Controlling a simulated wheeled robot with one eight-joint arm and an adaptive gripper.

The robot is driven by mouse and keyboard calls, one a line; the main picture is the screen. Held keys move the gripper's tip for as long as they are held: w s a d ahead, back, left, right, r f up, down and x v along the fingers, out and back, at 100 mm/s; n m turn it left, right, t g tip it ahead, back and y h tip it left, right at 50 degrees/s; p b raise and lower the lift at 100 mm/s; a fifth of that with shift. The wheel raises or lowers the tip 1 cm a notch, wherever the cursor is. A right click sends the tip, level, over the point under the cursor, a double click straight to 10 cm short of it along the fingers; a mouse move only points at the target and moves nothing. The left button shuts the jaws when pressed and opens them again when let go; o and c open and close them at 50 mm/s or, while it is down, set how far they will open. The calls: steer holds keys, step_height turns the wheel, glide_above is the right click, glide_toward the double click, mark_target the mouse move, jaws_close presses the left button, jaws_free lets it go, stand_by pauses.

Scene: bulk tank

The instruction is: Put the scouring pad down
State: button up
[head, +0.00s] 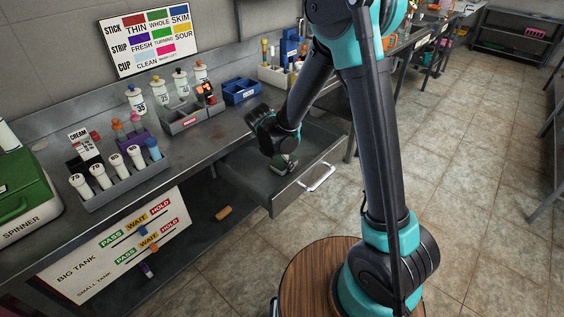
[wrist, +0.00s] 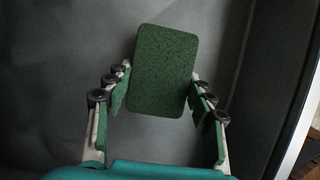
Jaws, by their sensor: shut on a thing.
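The scouring pad (wrist: 163,70) is a dark green, speckled, rounded rectangle. In the wrist view it sits between the fingertips of my gripper (wrist: 160,90), which is shut on it, one finger on each side. In the head view my gripper (head: 284,160) is low over the open drawer (head: 305,189), inside its walls. The pad is mostly hidden there by the gripper. The grey drawer floor shows under the pad in the wrist view. I cannot tell whether the pad touches it.
The drawer's front has a white handle (head: 318,178). On the counter behind stand a blue bin (head: 241,91), a grey bin (head: 190,118) and a rack of white bottles (head: 115,172). The drawer floor around the pad looks clear.

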steer(key=shift+f, duration=0.1)
steer(key=o, duration=1.3)
steer(key=v, duration=1.2)
steer(key=s+d+m, duration=0.1)
steer(key=d+m, duration=0.3)
steer(key=d, duration=0.1)
steer(key=s+d+m+y, duration=0.1)
steer(key=s+d+m, duration=0.1)
steer(key=d+m, duration=0.3)
steer(key=s+d+m, duration=0.1)
steer(key=d+m, duration=0.3)
steer(key=d, duration=0.3)
steer(key=shift+s+d+f+m+g+y, duration=0.25)
steer(key=shift+s+f+m+g+y, duration=0.05)
steer(key=shift+s+f, duration=0.1)
steer(key=s+d+f+m, duration=0.1)
steer(key=s+d+m, duration=0.2)
steer(key=m, duration=0.2)
steer(key=s+d+f+m, duration=0.1)
steer(key=s+d+m, duration=0.2)
steer(key=m, duration=0.2)
steer(key=s+d+f+m+t+y, duration=0.1)
steer(key=s+d+m, duration=0.2)
steer(key=s+m, duration=0.1)
steer(key=shift+d+f+m, duration=0.4)
